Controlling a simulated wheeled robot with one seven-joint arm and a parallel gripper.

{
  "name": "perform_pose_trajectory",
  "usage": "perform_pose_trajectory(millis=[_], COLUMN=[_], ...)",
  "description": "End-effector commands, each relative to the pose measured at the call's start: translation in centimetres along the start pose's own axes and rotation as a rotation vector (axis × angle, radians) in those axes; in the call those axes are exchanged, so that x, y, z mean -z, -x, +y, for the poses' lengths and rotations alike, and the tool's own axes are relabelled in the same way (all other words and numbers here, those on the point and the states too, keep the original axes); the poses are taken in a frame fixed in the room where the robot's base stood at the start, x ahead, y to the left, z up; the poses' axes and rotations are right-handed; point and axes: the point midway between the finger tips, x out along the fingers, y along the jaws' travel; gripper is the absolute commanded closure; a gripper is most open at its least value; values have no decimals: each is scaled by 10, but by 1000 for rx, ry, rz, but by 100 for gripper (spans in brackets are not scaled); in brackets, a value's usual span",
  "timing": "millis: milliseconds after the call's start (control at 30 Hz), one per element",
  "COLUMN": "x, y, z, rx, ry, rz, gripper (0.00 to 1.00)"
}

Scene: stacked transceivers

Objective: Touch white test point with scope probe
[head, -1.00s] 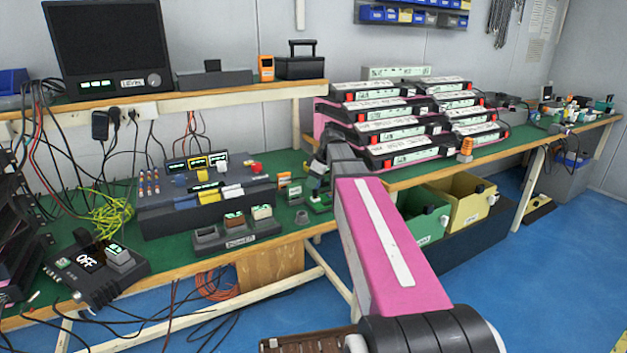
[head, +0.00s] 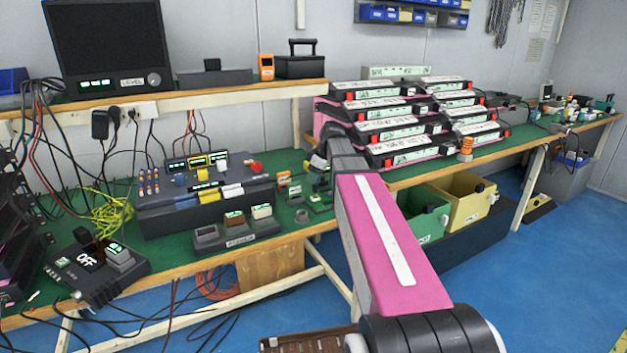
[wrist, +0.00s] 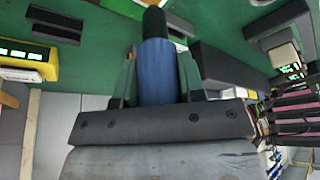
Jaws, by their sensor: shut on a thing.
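In the wrist view my gripper (wrist: 158,58) is shut on a blue cylinder with a dark tip, which I take to be the scope probe (wrist: 158,82). The dark tip points away from my gripper, over the green bench top. In the head view my gripper is small and partly hidden at the far end of my pink arm, near the bench's front edge. I cannot tell the white test point apart in either view. Contact between the probe tip and anything cannot be told.
A dark console (head: 205,205) with yellow, white and blue parts stands left of my gripper. Stacked transceivers (head: 395,132) stand to its right. A grey box with an OFF display (head: 90,262) sits at the bench's left. Green (head: 424,214) and yellow (head: 466,205) bins are below.

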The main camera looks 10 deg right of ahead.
Motion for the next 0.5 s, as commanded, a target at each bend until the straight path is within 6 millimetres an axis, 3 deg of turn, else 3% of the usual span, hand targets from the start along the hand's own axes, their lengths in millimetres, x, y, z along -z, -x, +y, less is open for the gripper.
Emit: perform_pose_trajectory(millis=[500], x=[18], y=[42], z=[0], rx=[0], ry=[0], rz=[0], gripper=[100])
